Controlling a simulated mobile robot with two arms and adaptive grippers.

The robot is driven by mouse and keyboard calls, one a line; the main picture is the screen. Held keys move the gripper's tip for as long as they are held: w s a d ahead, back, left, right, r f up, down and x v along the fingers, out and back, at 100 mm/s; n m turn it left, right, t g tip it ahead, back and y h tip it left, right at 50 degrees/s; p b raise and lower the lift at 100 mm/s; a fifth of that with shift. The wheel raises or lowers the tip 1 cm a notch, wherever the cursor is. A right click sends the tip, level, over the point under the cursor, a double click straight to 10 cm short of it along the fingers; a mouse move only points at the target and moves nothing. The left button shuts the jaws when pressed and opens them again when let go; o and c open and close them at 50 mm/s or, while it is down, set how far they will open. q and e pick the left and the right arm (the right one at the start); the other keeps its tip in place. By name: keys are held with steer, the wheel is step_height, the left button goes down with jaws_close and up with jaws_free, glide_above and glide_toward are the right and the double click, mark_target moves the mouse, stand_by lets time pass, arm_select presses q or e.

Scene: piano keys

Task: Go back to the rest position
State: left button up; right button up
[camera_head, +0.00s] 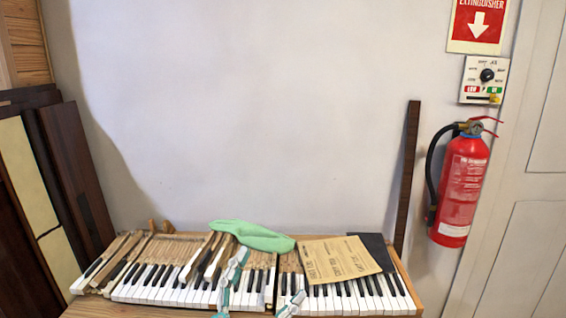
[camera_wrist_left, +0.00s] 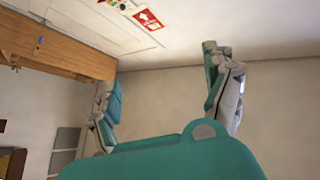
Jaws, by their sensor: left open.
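My left gripper (camera_head: 273,273) is at the bottom of the head view, in front of the piano keys (camera_head: 160,293). Its two teal and grey fingers are spread apart with nothing between them. The same fingers show in the left wrist view (camera_wrist_left: 165,85), wide apart against a bare pale wall. The fingers hide a few keys in the head view. I cannot tell how far above the keys they are. My right gripper is in neither view.
A green cloth (camera_head: 250,235), tan paper sheets (camera_head: 340,260) and loose keys (camera_head: 112,262) lie on the keyboard. Dark boards (camera_head: 75,170) lean at the left. A fire extinguisher (camera_head: 461,185) hangs at the right beside a narrow dark strip (camera_head: 408,170).

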arm_select(q)
steer(key=w+a+f+n+t+y, duration=0.2)
steer(key=w+a+f+n+y, duration=0.1)
steer(key=a+f+n+y, duration=0.85)
steer(key=s+a+f+n+g+y, duration=0.1)
steer(key=s+a+f+g+y, duration=0.2)
steer(key=a+f+g+y, duration=0.35)
steer(key=s+f+g+h, duration=0.2)
steer(key=s+f+g, duration=0.8)
steer(key=s+f, duration=0.8)
steer(key=s+f+g, duration=0.1)
steer(key=s+f, duration=0.2)
steer(key=f, duration=2.1)
steer(key=s+a+f+g, duration=0.1)
steer(key=s+a+f, duration=0.2)
steer(key=s+f, duration=1.3)
steer(key=shift+s+f+m, duration=0.4)
steer(key=shift+s+m, duration=0.05)
steer(key=shift+s, duration=0.2)
